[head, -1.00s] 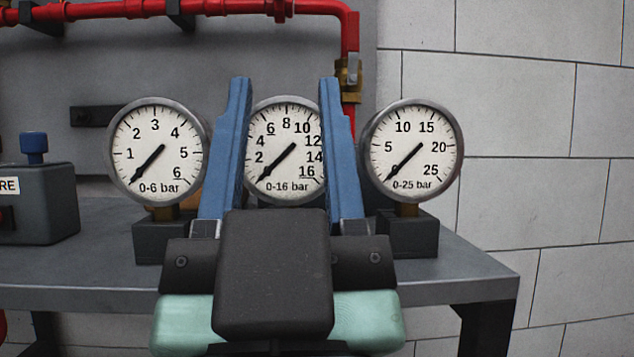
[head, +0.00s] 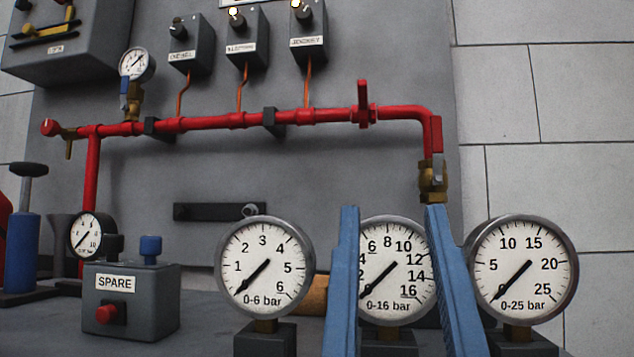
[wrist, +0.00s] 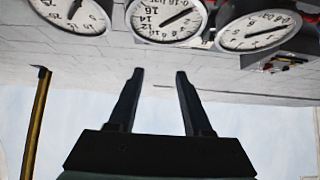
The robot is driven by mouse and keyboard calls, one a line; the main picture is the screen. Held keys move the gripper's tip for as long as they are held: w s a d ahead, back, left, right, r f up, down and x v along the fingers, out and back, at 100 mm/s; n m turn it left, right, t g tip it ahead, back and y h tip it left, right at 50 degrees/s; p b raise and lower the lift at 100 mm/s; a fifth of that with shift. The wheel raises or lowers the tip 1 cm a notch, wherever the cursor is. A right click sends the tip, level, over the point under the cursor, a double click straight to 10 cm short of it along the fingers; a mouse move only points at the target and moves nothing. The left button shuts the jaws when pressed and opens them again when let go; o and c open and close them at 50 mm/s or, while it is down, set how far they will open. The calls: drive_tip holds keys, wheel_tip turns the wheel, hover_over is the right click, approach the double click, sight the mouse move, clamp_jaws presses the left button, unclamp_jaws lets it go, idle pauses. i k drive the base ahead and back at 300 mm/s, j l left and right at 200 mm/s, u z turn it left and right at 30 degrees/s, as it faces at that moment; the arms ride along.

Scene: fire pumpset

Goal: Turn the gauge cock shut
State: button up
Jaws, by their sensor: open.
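The gauge cock (head: 133,103) is a small brass fitting under a round gauge (head: 137,65) on the red pipe, at the upper left of the head view. A lever with a blue end (head: 124,96) stands roughly upright along its left side. My gripper (head: 393,208) is low and right of it in the head view, well apart from it. Its two blue fingers are spread and empty, in front of the 0-16 bar gauge (head: 397,265). In the wrist view my gripper (wrist: 160,72) is also open with nothing between the fingers. I cannot make out the cock there.
The 0-6 bar gauge (head: 265,268) and 0-25 bar gauge (head: 521,270) stand on the bench either side. A SPARE box (head: 130,315) is at lower left. A brass valve (head: 433,182) hangs at the red pipe's right end. Switch boxes (head: 247,42) line the panel above.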

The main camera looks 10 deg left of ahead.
sight(124, 88)
drive_tip(key=u, duration=1.15)
